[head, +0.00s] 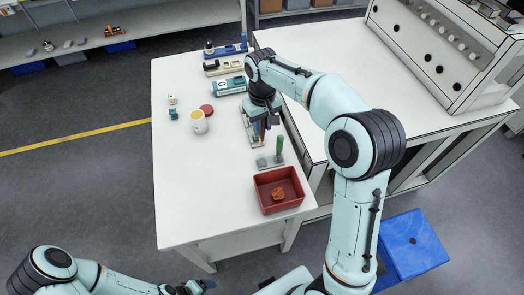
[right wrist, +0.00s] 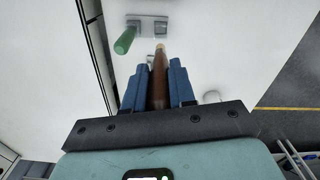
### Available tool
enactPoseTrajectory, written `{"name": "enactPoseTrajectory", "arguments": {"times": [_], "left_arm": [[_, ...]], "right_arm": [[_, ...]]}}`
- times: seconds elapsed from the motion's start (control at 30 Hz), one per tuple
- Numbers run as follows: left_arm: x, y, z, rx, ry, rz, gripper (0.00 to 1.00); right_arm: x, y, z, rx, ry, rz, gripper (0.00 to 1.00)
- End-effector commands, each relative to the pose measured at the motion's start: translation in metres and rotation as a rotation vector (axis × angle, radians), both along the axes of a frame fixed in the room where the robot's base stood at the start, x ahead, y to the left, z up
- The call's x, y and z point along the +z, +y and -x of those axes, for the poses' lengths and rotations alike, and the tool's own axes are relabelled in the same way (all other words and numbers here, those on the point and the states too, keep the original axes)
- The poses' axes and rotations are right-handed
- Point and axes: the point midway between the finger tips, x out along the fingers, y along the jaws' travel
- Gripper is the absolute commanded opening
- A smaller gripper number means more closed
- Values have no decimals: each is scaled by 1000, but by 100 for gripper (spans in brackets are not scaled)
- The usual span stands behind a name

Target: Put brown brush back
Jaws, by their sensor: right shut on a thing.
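The brown brush (right wrist: 158,80) is between the blue fingers of my right gripper (right wrist: 158,88), which is shut on its handle. Its pale tip points away from the wrist, toward a grey holder (right wrist: 147,24). In the head view my right gripper (head: 262,128) is over the white table, behind the grey holder (head: 268,162). A green-handled brush (head: 279,147) stands in the right part of the holder; it also shows in the right wrist view (right wrist: 125,40). My left gripper (head: 190,287) is at the bottom edge, its jaws unclear.
A red bin (head: 262,199) with an orange lump stands in front of the holder. A grey rack (head: 249,130) is beside my right gripper. A white cup (head: 199,126) and a red disc (head: 206,109) are to the left. The table's front left is clear.

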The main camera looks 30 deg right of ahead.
Motion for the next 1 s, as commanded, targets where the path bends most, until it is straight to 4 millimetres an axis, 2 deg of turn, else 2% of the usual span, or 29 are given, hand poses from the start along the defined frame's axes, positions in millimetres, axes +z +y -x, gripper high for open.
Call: {"name": "enactPoseTrajectory", "arguments": {"times": [0.03,0.2,0.47,0.7,0.8,1.0], "left_arm": [[-5,0,4,0,6,0,87],[-9,0,8,0,9,0,87],[-12,0,10,0,11,0,87],[-16,0,13,0,15,0,87],[-17,0,14,0,16,0,87],[-16,0,13,0,16,0,87]], "right_arm": [[-18,0,2,-1,6,0,0],[-51,0,1,1,3,-1,0],[-74,0,0,0,2,-1,0],[-115,0,0,1,2,-1,0],[-121,0,0,0,-1,-1,0],[-120,0,-1,1,-3,-1,0]]}}
